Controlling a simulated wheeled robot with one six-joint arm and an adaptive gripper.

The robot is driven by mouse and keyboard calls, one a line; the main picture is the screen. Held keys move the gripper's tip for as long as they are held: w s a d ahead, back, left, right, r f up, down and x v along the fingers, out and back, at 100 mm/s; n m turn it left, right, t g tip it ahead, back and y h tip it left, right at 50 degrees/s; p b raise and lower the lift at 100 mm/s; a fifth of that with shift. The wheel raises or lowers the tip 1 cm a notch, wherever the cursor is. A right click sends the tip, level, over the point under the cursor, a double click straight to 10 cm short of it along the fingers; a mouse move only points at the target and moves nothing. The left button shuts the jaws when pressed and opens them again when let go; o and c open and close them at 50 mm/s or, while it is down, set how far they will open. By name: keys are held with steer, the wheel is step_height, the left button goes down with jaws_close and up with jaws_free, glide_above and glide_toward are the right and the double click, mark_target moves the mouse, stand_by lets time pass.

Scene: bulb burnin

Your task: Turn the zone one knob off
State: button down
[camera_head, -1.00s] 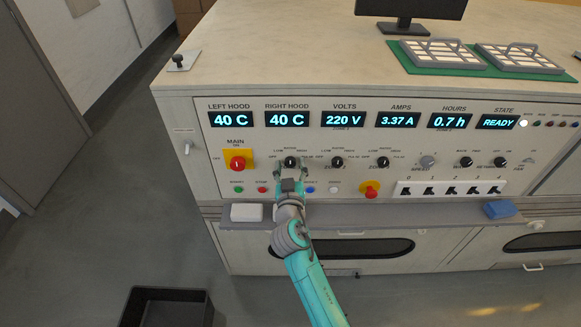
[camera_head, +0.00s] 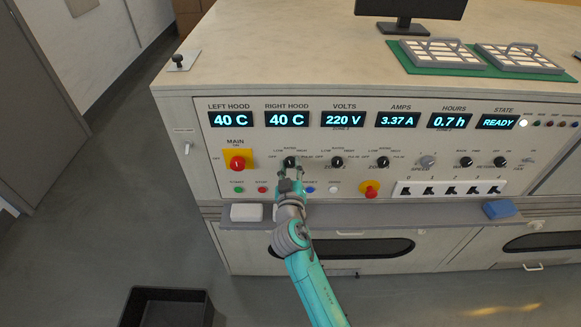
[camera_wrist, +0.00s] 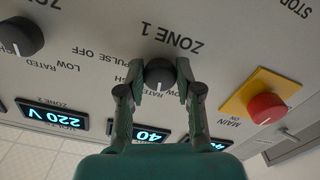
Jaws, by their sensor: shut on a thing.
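The zone one knob (camera_wrist: 159,76) is a black round knob with a white pointer line. It shows under the "ZONE 1" label in the upside-down wrist view, and on the panel in the head view (camera_head: 290,162). My gripper (camera_wrist: 159,88) has its two fingers on either side of the knob, shut on it; in the head view my gripper (camera_head: 290,172) reaches up to the panel from below. The pointer line points down in the wrist view, towards the displays. The fingers partly hide the printed position labels around it.
The red main switch (camera_head: 237,163) on its yellow plate is left of the knob. The zone two knob (camera_head: 337,162) is to the right. A ledge (camera_head: 380,215) runs below the panel, with a white block (camera_head: 246,212) and a blue block (camera_head: 500,208) on it.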

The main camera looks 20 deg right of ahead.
steer(key=n, duration=0.7)
steer(key=shift+r, duration=0.1)
steer(key=n, duration=0.6)
steer(key=shift+r, duration=0.1)
steer(key=shift+n, duration=0.4)
steer(key=c, duration=0.8)
jaws_free()
steer(key=shift+o, duration=0.2)
steer(key=shift+s, duration=0.1)
steer(key=v, duration=1.2)
